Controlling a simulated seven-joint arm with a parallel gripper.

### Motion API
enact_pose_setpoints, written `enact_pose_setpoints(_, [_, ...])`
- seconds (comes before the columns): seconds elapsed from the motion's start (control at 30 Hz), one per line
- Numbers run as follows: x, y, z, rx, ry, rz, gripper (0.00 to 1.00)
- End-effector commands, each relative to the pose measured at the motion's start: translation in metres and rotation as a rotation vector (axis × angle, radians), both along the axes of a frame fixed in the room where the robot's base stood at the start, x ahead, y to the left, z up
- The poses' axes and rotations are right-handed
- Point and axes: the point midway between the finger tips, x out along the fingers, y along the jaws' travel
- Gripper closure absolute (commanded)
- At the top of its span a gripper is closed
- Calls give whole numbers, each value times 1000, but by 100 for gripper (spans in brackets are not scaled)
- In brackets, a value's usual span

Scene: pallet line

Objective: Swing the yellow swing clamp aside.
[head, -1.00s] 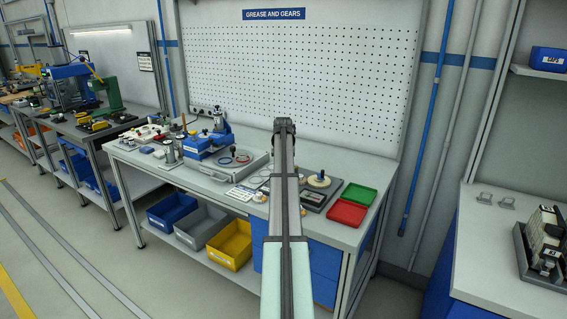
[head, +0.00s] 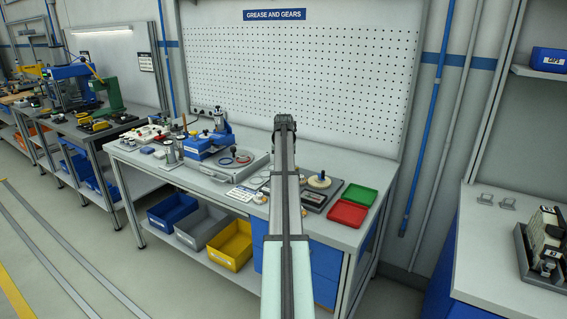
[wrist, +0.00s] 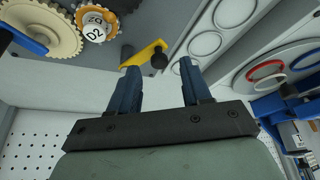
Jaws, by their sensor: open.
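The yellow swing clamp (wrist: 141,54) shows in the wrist view as a short yellow arm with a black knob at its right end. My gripper (wrist: 158,67) is open, its two dark blue fingers apart and nothing held between them. In the picture the black knob lies between the fingertips, nearer the left one; the yellow arm passes by the left fingertip. I cannot tell whether they touch. In the head view my arm hides the clamp, and the fingers cannot be made out.
In the wrist view a cream gear (wrist: 42,32) and an orange part marked 02 (wrist: 94,30) lie left of the clamp. Red and white rings (wrist: 266,70) lie to the right. The head view shows a green tray (head: 359,194) and a red tray (head: 347,214) on the bench's right.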

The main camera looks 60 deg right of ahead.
Motion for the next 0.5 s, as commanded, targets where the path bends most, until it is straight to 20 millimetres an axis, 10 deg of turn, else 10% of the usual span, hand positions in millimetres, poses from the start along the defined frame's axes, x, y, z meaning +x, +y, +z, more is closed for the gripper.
enact_pose_setpoints(0.5, [-19, 32, 88, -1, -1, 0, 52])
